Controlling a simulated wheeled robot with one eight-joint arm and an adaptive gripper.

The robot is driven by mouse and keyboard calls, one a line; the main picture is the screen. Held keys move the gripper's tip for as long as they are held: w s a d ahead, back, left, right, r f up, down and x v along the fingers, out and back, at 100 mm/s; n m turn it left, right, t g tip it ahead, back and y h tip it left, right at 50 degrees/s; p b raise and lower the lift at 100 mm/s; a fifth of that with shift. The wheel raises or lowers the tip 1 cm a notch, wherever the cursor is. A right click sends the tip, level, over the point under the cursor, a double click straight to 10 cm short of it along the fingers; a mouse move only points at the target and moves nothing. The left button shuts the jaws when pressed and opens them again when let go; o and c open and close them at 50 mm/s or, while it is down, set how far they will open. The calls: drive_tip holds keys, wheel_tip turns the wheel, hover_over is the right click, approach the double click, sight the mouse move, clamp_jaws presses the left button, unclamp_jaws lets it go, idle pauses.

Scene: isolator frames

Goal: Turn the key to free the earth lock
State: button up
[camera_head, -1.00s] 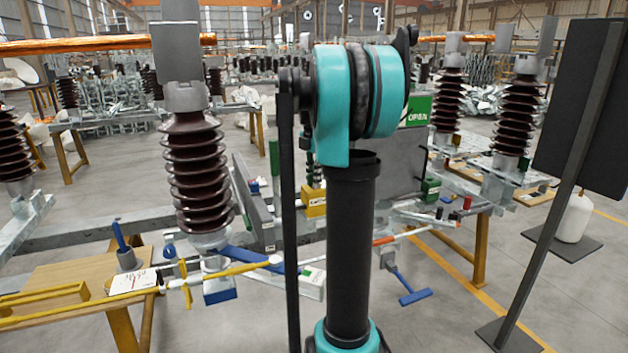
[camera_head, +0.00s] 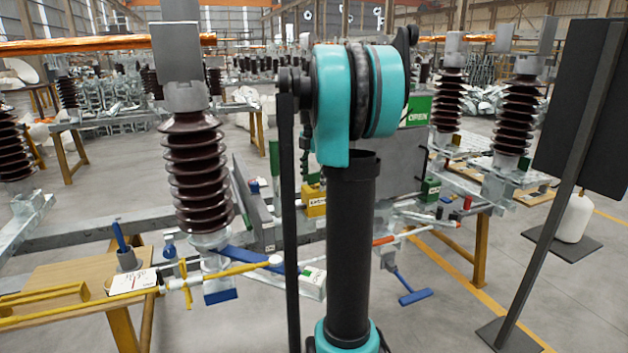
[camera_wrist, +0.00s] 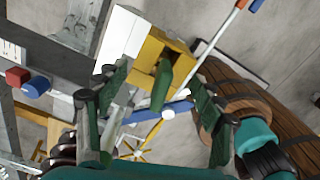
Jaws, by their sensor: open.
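In the wrist view a yellow lock box (camera_wrist: 150,62) sits ahead of my gripper (camera_wrist: 161,80). A green piece (camera_wrist: 163,87), which looks like the key, sticks out from the box toward the camera. It lies between my two green-padded fingers, with a visible gap on each side. My gripper is open and holds nothing. In the head view the labelled yellow box (camera_head: 315,203) shows just left of my arm column. My arm hides most of the gripper and the key there.
A blue lever (camera_wrist: 178,108) and a white rod (camera_wrist: 216,42) lie near the box in the wrist view. In the head view a brown insulator (camera_head: 195,175) stands left, a green OPEN sign (camera_head: 419,112) behind my arm. A dark panel (camera_head: 585,110) stands right.

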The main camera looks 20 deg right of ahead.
wheel_tip(320, 180, up, 12)
idle(0.7)
